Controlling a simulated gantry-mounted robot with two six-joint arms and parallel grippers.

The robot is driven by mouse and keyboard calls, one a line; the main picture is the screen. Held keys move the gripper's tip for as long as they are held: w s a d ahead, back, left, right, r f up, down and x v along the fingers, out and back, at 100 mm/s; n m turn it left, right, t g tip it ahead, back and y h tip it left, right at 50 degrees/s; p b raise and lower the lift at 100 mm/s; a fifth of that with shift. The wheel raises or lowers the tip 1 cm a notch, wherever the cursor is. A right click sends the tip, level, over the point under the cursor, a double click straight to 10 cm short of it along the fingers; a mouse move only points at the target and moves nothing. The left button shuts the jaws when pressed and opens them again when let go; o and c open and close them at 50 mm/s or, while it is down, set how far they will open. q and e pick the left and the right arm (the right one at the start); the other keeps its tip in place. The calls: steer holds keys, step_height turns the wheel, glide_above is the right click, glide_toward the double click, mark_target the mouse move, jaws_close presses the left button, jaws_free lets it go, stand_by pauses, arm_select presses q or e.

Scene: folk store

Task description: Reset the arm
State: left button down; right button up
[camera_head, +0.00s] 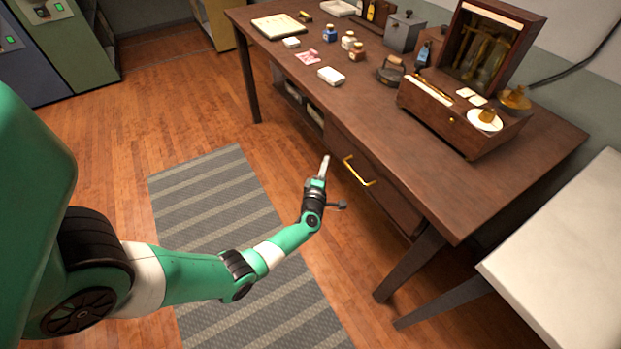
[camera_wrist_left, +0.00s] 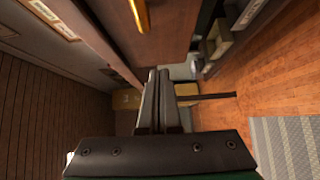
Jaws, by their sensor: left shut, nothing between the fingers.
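My left gripper (camera_head: 323,167) is shut and empty in the head view. It is in the air in front of the wooden desk, just left of the drawer's gold handle (camera_head: 357,170), with a gap between them. In the left wrist view the two fingers (camera_wrist_left: 161,75) lie together with nothing between them. The gold handle (camera_wrist_left: 139,14) shows above the fingers in that view, apart from them. The drawer (camera_head: 375,182) is in the desk's front, and the head view does not clearly show whether it is fully shut. My right gripper is not in view.
The wooden desk (camera_head: 433,185) carries an open wooden case (camera_head: 440,112), several small bottles, white boxes and an iron (camera_head: 391,74). A white-topped table (camera_head: 568,262) stands at the right. A striped grey rug (camera_head: 215,205) lies on the floor, with open floor to its left.

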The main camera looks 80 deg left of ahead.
arm_select(q)
steer(key=p+v, duration=0.2)
steer(key=v, duration=0.5)
steer(key=shift+d, duration=0.45)
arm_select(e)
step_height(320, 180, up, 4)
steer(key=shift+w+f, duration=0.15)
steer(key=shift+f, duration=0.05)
arm_select(q)
steer(key=shift+w+r, duration=0.1)
steer(key=shift+r, duration=0.1)
